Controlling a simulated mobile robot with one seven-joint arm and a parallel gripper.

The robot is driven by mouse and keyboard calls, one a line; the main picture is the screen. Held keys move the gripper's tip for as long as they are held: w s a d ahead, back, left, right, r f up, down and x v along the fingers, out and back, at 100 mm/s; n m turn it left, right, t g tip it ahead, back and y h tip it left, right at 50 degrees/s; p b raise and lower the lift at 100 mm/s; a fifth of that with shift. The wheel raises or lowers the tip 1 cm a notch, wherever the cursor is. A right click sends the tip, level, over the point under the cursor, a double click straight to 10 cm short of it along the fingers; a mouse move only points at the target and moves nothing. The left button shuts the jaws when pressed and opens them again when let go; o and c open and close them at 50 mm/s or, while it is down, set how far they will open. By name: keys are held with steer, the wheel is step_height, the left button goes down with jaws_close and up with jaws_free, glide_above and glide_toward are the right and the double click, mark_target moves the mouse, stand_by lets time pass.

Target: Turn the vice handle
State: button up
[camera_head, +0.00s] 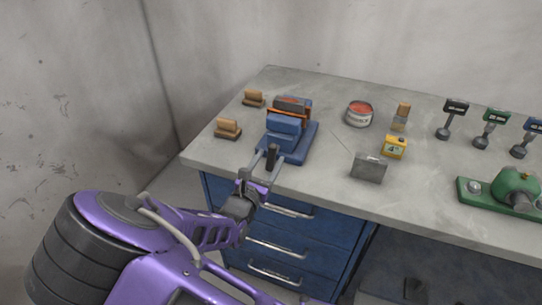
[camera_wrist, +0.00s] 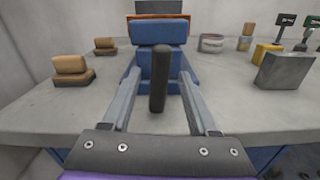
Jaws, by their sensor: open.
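The blue vice (camera_head: 286,135) stands at the left front part of the grey bench, with an orange-edged part behind its front jaw. Its dark handle (camera_head: 272,155) stands upright at the vice's front. In the wrist view the handle (camera_wrist: 159,80) is a dark upright bar in the middle, in front of the blue vice (camera_wrist: 158,35). My gripper (camera_head: 265,156) is at the vice's front, over the bench edge. In the wrist view my gripper's fingers (camera_wrist: 158,78) are open, one on each side of the handle, with a visible gap on both sides.
Two brown brush-like blocks (camera_head: 228,129) (camera_head: 253,99) lie left of the vice. A grey metal box (camera_head: 369,167), a yellow device (camera_head: 394,147) and a tin (camera_head: 359,113) stand to the right. Blue drawers with metal handles (camera_head: 280,247) are below the bench top.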

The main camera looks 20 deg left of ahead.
steer(key=shift+w, duration=1.1)
jaws_close()
